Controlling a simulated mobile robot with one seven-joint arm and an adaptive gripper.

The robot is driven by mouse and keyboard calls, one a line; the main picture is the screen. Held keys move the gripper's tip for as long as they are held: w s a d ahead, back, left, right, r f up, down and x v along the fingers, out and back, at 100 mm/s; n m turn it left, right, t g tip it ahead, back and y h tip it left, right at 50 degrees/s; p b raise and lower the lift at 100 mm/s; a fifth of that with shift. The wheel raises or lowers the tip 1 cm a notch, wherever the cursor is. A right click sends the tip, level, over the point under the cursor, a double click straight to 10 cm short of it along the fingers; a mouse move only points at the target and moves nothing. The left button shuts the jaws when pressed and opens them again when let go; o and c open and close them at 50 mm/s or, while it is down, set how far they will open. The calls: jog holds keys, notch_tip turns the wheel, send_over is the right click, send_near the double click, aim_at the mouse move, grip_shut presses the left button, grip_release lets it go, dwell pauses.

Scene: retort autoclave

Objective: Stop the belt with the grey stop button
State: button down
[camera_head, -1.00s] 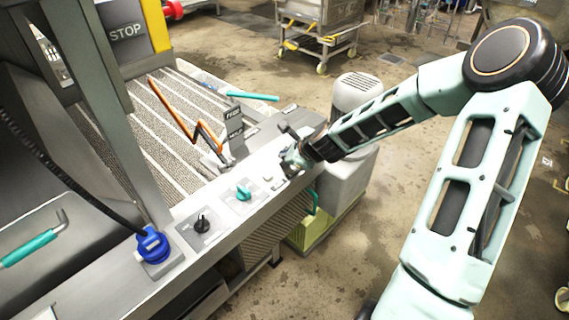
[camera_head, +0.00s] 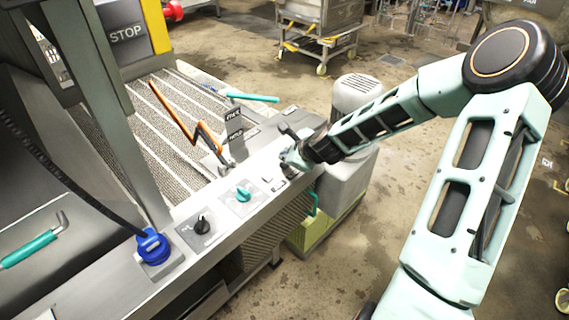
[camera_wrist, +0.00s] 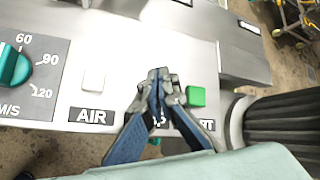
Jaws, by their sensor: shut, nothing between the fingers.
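My gripper (camera_wrist: 165,78) is shut and empty, with its fingertips together over the button panel (camera_wrist: 130,45). The grey stop button is not visible; my fingers cover the spot above a label that shows only a final "P" (camera_wrist: 161,122). Whether the fingertips touch the button or hover over it I cannot tell. A green button (camera_wrist: 196,97) lies just right of my fingers, above a label ending in "RT". A pale button (camera_wrist: 94,79) above the "AIR" label lies to the left. In the head view my gripper (camera_head: 287,160) is at the far end of the panel.
A teal speed knob (camera_wrist: 12,66) sits left of the buttons; it also shows in the head view (camera_head: 243,194). A black switch (camera_head: 202,224) and a blue plug (camera_head: 153,246) are nearer. The ribbed belt (camera_head: 170,130) runs behind the panel. A ribbed motor housing (camera_head: 355,92) stands beyond my gripper.

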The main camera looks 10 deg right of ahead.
aim_at(285, 165)
jog(key=shift+f, duration=0.15)
jog(key=shift+f+b, duration=0.3)
jog(key=shift+b, duration=0.15)
jog(key=shift+f+b, duration=0.5)
jog(key=shift+f, duration=0.05)
dwell(0.5)
jog(key=shift+r, duration=0.15)
jog(key=shift+r+p, duration=0.75)
jog(key=shift+r, duration=0.1)
jog(key=shift+r+p, duration=1.9)
jog(key=shift+r, duration=0.65)
